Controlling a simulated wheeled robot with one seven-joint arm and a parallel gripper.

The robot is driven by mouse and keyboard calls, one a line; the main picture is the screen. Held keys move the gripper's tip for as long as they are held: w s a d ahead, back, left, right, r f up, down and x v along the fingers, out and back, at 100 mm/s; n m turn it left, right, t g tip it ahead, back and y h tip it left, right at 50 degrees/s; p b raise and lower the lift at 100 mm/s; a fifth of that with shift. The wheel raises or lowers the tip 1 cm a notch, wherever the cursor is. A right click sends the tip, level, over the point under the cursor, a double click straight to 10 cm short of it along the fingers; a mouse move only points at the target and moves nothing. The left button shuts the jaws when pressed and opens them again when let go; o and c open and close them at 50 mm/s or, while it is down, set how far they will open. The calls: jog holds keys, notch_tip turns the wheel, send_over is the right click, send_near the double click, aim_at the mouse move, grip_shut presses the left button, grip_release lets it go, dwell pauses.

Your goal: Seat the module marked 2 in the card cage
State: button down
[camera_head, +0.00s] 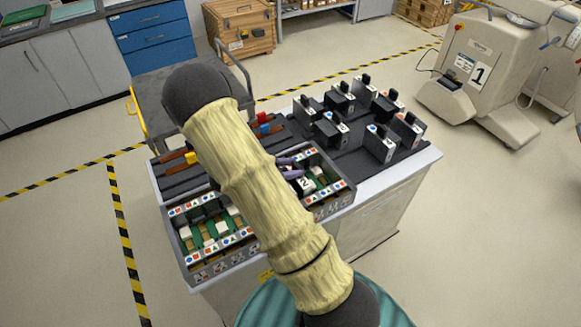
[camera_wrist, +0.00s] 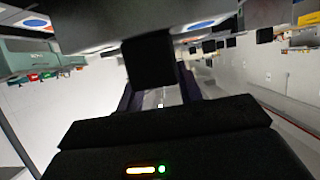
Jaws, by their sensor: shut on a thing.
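The card cage (camera_head: 225,262) is a grey box with green boards, white connectors and rows of red and blue symbols, at the front of the cart. My arm crosses in front of its middle. The module marked 2 (camera_head: 304,183) is at the cage's right part, beside my arm. My gripper (camera_head: 290,168), with purple fingers, is shut on its black handle. In the wrist view my gripper (camera_wrist: 158,88) closes around a black handle under the grey module body (camera_wrist: 120,22). The module's lower end is hidden, so I cannot tell how deep it sits.
Several modules with black handles (camera_head: 381,143) stand on the dark mat at the cart's right. Tools with red, blue and yellow parts (camera_head: 264,124) lie behind the cage.

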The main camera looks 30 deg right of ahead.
jog(key=c, duration=0.9)
grip_release()
jog(key=shift+o, duration=0.2)
jog(key=b+v, duration=0.1)
jog(key=v, duration=1.6)
jog(key=shift+a+b, duration=0.25)
jog(key=shift+b, duration=0.1)
jog(key=shift+d, duration=0.1)
